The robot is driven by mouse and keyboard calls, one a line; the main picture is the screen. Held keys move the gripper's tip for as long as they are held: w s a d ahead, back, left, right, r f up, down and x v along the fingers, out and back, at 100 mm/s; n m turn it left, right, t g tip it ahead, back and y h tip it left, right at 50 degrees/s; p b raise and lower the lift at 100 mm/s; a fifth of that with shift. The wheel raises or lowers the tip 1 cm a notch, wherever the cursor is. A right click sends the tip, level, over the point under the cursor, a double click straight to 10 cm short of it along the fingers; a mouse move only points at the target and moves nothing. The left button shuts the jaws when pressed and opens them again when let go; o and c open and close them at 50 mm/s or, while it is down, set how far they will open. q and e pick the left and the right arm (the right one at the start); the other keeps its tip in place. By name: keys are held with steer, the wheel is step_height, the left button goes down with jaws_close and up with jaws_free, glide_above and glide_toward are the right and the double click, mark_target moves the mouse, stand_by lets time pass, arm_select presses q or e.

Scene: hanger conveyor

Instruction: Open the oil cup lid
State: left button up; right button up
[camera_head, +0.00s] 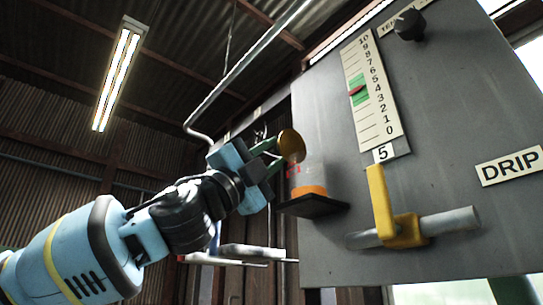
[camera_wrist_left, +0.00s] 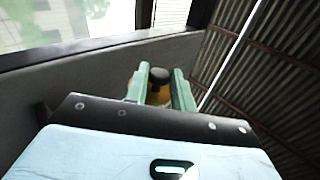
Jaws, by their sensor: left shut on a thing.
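My left gripper (camera_head: 275,152) comes in from the left, its green fingers shut on the oil cup lid (camera_head: 291,146). The lid is round and amber, tilted on its side, and looks apart from the cup, up and to its left. In the left wrist view, the lid's black knob (camera_wrist_left: 160,75) sits between the fingertips of the gripper (camera_wrist_left: 161,85). The oil cup (camera_head: 310,175) is clear, with orange oil at its bottom, and stands upright on a small dark shelf (camera_head: 318,207) on the panel. My right gripper is not in view.
The grey panel (camera_head: 450,110) carries a scale (camera_head: 373,90), a black knob (camera_head: 409,24), a DRIP label (camera_head: 511,166) and a yellow lever (camera_head: 378,200) on a grey pipe (camera_head: 452,221). A thin rail (camera_head: 240,68) runs overhead. The air left of the panel above my arm is free.

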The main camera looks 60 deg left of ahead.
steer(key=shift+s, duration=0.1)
arm_select(q)
steer(key=o, duration=1)
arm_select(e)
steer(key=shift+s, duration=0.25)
arm_select(q)
steer(key=b+v, duration=0.2)
steer(key=v, duration=0.5)
steer(key=shift+s+f, duration=0.3)
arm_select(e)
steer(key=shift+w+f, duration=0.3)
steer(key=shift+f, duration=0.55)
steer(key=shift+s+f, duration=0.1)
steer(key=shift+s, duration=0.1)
